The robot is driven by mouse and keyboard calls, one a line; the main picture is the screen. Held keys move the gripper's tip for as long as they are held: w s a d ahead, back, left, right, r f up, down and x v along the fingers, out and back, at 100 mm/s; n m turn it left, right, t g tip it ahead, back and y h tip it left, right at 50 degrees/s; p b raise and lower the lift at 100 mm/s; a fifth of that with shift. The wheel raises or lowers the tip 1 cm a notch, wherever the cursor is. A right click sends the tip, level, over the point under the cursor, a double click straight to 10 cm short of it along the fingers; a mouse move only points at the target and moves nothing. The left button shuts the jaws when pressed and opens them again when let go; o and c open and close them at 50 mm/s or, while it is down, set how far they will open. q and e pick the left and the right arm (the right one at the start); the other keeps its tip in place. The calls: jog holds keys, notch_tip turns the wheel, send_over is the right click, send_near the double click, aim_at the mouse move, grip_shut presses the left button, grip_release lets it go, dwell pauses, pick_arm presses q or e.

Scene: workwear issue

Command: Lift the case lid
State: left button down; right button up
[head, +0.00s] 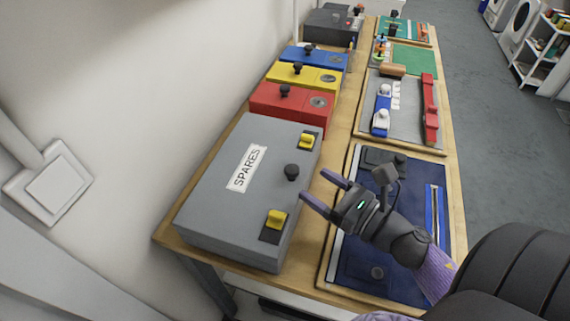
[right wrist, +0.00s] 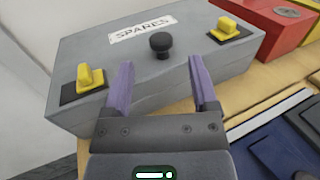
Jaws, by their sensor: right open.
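The grey case (head: 215,205) with a white SPARES label lies at the near left of the table, its lid down. A black round knob (head: 292,172) stands on the lid near its right edge, between two yellow latches (head: 306,140) (head: 277,219). My right gripper (head: 318,186) is open and empty, just right of the case, with its fingers pointing at the knob. In the right wrist view the knob (right wrist: 160,43) is beyond and between the purple fingertips (right wrist: 158,72), apart from them. My left gripper is not in view.
Red (head: 292,106), yellow (head: 303,77) and blue (head: 314,58) boxes with black knobs stand behind the case. A dark blue mat (head: 355,255) lies under my right arm. A grey mat with red and blue items (head: 404,105) lies farther back. A wall borders the left.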

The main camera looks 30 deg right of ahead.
aim_at(297, 172)
jog(key=x, duration=0.6)
jog(key=shift+w+a, duration=0.1)
jog(key=shift+w, duration=0.25)
grip_shut()
jog(key=shift+p, duration=0.3)
dwell(0.7)
